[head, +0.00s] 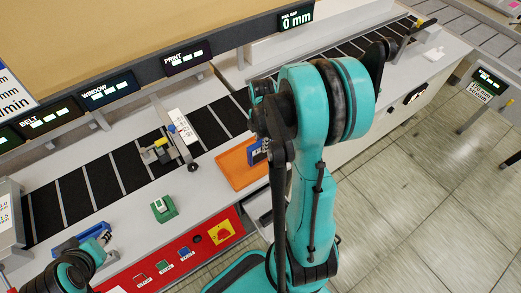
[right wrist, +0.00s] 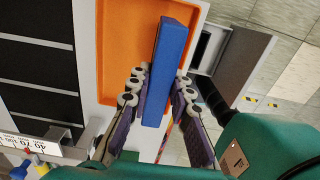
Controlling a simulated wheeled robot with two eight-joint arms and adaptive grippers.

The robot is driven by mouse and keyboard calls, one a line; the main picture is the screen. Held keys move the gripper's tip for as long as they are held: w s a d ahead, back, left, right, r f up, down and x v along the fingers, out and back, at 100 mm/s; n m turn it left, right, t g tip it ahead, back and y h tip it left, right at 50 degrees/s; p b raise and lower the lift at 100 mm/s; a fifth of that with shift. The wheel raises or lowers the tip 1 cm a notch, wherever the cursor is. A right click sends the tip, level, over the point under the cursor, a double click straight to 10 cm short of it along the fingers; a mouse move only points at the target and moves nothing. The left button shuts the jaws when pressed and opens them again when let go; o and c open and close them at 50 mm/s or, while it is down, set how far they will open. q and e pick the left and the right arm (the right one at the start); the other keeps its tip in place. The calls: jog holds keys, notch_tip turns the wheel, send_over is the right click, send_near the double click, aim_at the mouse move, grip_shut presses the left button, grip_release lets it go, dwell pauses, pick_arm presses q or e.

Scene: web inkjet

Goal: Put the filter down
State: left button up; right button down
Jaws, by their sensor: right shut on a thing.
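The filter is a long blue block (right wrist: 168,62). In the right wrist view it stands out between the fingers of my right gripper (right wrist: 162,82), which is shut on it. The filter is over the orange tray (right wrist: 118,60); I cannot tell whether it touches the tray floor. In the head view the orange tray (head: 233,174) lies on the light counter, and a small part of the blue filter (head: 256,153) shows above it. My right arm hides most of the gripper there. Part of my left arm shows at the lower left; its fingers are not clear.
A dark belt (head: 75,190) with light bars runs along the counter behind the tray. A green block (head: 164,207) sits left of the tray. A red panel (head: 170,262) with a yellow switch is on the counter front. A gauge (head: 181,128) stands over the belt.

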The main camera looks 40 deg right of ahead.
jog(key=shift+w+a+f, duration=0.1)
jog(key=shift+w+f, duration=0.1)
jog(key=shift+f, duration=0.05)
jog(key=shift+f+b, duration=0.5)
jog(key=shift+f, duration=1.4)
jog(key=shift+f, duration=0.15)
jog(key=c, duration=1.4)
grip_release()
jog(key=shift+o, duration=0.2)
